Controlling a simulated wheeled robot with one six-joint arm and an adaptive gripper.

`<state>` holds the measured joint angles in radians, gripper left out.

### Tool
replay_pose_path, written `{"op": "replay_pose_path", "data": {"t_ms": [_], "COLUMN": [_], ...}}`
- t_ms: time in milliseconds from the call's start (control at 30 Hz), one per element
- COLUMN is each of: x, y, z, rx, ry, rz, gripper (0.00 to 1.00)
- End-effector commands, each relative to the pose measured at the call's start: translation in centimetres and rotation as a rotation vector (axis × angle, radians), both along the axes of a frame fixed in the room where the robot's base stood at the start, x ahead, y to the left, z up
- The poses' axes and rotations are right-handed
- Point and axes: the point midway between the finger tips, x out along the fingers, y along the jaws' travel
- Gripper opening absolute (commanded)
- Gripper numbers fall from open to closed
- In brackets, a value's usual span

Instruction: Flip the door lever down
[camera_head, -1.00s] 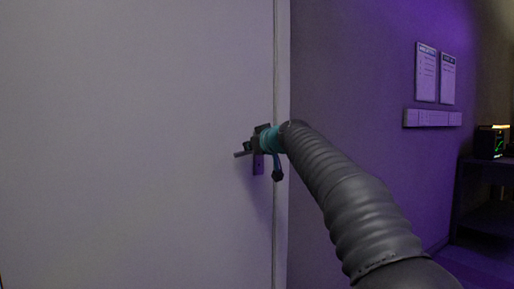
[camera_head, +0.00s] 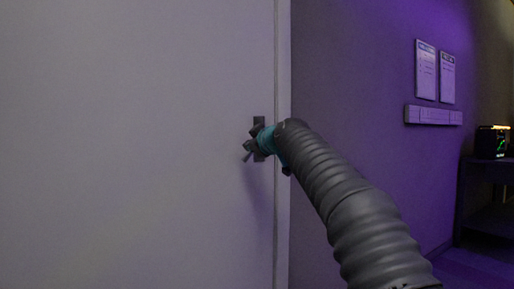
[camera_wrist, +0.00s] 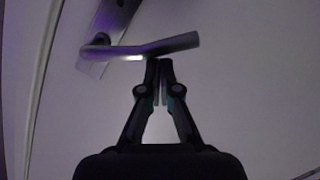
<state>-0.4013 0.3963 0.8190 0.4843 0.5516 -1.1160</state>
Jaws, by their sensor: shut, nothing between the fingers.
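The grey metal door lever (camera_wrist: 150,48) crosses the upper middle of the wrist view, on its backplate (camera_wrist: 118,14). In the head view the lever's free end (camera_head: 247,156) shows left of the backplate (camera_head: 259,122) and slants downward; the rest is hidden behind my gripper. My gripper (camera_wrist: 159,68) is shut and empty. Its fingertips are right against or very near the lever's middle, on the lower side in the wrist view. I cannot tell whether they touch. In the head view my gripper (camera_head: 255,146) is in front of the backplate.
The pale door (camera_head: 130,140) fills the left side and looks closed, its edge just right of the backplate. A purple-lit wall (camera_head: 350,90) with two posted sheets (camera_head: 436,72) is on the right. A dark shelf (camera_head: 490,195) stands at the far right.

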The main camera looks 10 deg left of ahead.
Motion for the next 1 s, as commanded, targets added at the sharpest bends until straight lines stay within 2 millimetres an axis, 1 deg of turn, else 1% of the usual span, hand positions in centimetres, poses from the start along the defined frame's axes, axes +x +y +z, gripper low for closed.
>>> {"op": "replay_pose_path", "data": {"t_ms": [33, 233, 733, 867, 1000], "x": [0.1, 0.2, 0.3, 0.1, -0.8], "y": [0.0, -0.2, -0.4, -0.2, 0.9], "z": [-0.3, -0.5, -0.6, 0.2, 1.8], "rx": [-0.001, 0.0, -0.002, -0.002, -0.001], "ry": [0.001, 0.002, 0.005, 0.004, 0.0], "rz": [-0.001, -0.001, -0.005, -0.006, -0.003], "gripper": [0.0, 0.0, 0.0, 0.0, 0.0]}}
